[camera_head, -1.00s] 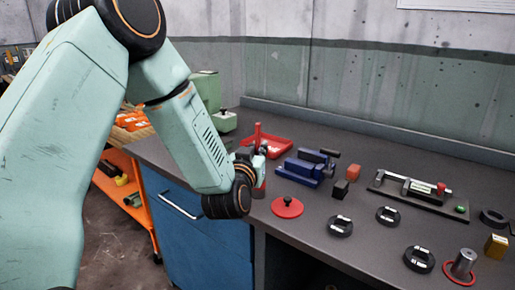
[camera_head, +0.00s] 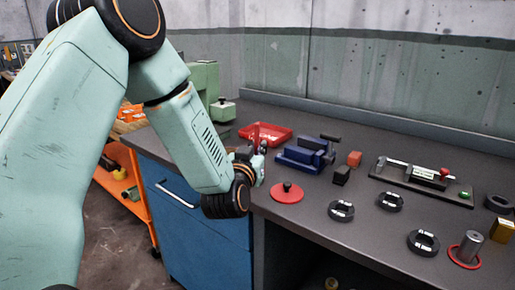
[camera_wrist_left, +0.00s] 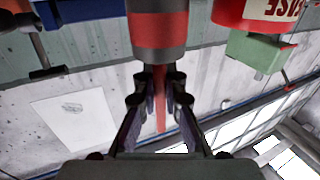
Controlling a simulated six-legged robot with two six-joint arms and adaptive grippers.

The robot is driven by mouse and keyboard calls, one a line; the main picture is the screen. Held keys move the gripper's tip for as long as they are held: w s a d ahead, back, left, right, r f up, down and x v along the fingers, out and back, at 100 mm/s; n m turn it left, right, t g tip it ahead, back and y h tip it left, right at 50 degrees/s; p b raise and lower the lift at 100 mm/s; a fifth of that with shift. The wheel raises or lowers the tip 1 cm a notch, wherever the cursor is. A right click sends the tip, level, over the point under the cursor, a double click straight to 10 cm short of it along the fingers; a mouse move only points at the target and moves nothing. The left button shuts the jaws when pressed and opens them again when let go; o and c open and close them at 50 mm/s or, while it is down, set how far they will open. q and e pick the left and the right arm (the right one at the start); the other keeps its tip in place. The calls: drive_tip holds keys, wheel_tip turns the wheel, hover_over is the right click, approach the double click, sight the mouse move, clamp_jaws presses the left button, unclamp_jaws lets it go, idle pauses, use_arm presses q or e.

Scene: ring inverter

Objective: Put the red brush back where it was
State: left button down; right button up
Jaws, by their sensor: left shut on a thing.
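The red brush (camera_head: 256,132) is in my left gripper (camera_head: 257,158), near the front left corner of the grey workbench (camera_head: 320,250). Its thin red handle stands up above the fingers. In the left wrist view, the fingers (camera_wrist_left: 160,88) are closed on the brush, with its thick red and grey body (camera_wrist_left: 158,30) at the top of the picture. In the head view, the lower part of the brush is hidden by the gripper. My right gripper is not in view.
A blue vise (camera_head: 305,155), black rings (camera_head: 341,210) and a green-knobbed fixture (camera_head: 425,180) stand farther right.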

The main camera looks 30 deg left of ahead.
use_arm(q)
drive_tip(key=shift+f+b, duration=0.3)
drive_tip(key=shift+f, duration=0.2)
drive_tip(key=c, duration=1.4)
unclamp_jaws()
drive_tip(key=shift+o, duration=0.2)
